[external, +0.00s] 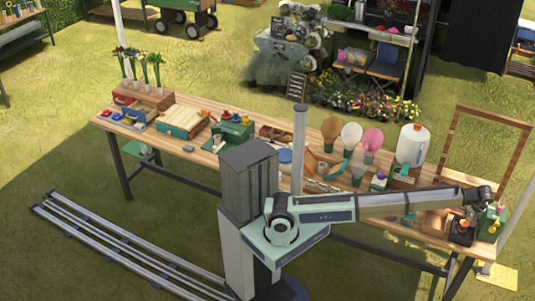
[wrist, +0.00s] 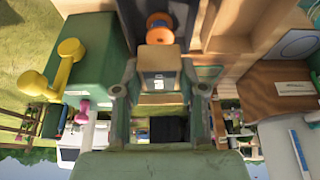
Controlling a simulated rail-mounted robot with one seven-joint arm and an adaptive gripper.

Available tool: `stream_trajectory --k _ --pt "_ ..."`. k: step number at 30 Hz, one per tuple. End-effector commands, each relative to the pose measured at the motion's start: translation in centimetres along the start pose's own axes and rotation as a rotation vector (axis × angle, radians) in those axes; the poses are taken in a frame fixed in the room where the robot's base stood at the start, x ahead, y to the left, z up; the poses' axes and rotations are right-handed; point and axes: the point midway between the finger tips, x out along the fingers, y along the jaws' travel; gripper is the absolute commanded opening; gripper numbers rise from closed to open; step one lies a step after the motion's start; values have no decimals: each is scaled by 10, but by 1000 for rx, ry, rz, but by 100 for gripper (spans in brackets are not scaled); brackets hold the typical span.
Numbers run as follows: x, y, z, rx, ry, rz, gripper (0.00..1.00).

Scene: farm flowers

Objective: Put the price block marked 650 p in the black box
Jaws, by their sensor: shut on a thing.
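My gripper (wrist: 160,100) is shut on a small wooden block (wrist: 158,62) with a pale label (wrist: 158,84), which shows between its two fingers in the wrist view. The mark on the label is too small to read, so I cannot tell whether it says 650 p. In the external view my gripper (external: 490,212) is at the right end of the table, and the block is hidden there. A dark box (external: 461,238) with something orange at its top stands on the table just left of and below my gripper. I cannot tell whether it is empty.
A green box (wrist: 92,70) with yellow knobs (wrist: 68,48) is close on the left in the wrist view. An orange spool (wrist: 160,28) is beyond the block. A wooden frame (external: 520,150) and a white canister (external: 412,146) stand along the table (external: 345,222).

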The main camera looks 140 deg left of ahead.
Motion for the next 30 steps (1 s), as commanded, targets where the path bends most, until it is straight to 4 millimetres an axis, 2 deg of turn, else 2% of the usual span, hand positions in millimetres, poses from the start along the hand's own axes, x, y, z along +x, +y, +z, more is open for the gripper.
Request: stream_trajectory --k 6,12,20,27,30 --pt "48 -1 21 2 -1 -2 17" --pt "81 0 34 3 -1 0 17" --pt "95 0 40 2 0 0 17" --pt "123 0 52 3 -1 -1 17" --pt "129 0 55 2 0 1 17"
